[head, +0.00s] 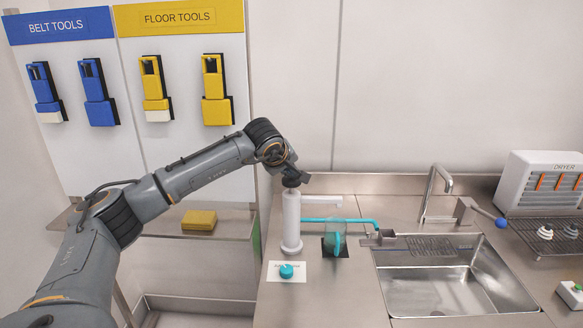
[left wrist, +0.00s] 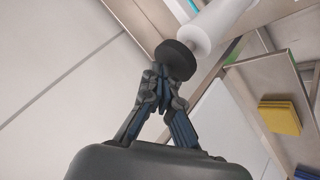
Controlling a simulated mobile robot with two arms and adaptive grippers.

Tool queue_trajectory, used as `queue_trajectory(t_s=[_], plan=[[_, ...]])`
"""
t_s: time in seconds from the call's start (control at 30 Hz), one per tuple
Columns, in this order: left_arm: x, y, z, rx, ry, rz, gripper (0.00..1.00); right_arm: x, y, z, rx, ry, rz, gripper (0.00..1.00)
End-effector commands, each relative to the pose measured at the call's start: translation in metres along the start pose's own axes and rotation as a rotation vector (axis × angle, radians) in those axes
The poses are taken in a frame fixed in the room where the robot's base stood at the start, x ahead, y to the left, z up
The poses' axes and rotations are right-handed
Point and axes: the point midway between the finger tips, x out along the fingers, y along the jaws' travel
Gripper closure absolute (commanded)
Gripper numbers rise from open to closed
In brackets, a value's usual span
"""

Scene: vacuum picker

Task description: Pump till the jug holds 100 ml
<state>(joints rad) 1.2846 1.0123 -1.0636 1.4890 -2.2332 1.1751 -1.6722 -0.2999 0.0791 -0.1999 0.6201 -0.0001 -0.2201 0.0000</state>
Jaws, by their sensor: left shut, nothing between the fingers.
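The white pump (head: 291,222) stands upright on the steel counter, with a dark round knob on top and a white spout pointing right. My left gripper (head: 292,178) is at the top of the pump, its fingers shut with nothing between them. In the left wrist view the shut fingertips (left wrist: 163,72) are right at the dark pump knob (left wrist: 175,60); I cannot tell whether they press on it. The see-through jug (head: 341,242) with a teal handle stands on a dark square right of the pump, below the spout. Its liquid level is too small to read. My right gripper is not in view.
A teal pipe (head: 352,221) runs behind the jug towards the sink (head: 440,292). A teal knob (head: 286,270) sits on a white card in front of the pump. A faucet (head: 432,190) and a dryer (head: 540,182) stand further right. Tool boards hang at left.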

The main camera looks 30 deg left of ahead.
Motion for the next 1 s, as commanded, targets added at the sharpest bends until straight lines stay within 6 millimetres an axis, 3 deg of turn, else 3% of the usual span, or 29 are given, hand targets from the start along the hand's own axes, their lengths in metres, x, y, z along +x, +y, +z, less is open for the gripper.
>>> queue_trajectory(t_s=[0.7, 1.0], plan=[[-0.030, 0.023, -0.023, 0.000, 0.000, -0.001, 1.00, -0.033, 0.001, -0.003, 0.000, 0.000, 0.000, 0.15], [-0.031, 0.024, -0.024, 0.000, 0.000, 0.000, 1.00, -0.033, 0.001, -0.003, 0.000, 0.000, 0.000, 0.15]])
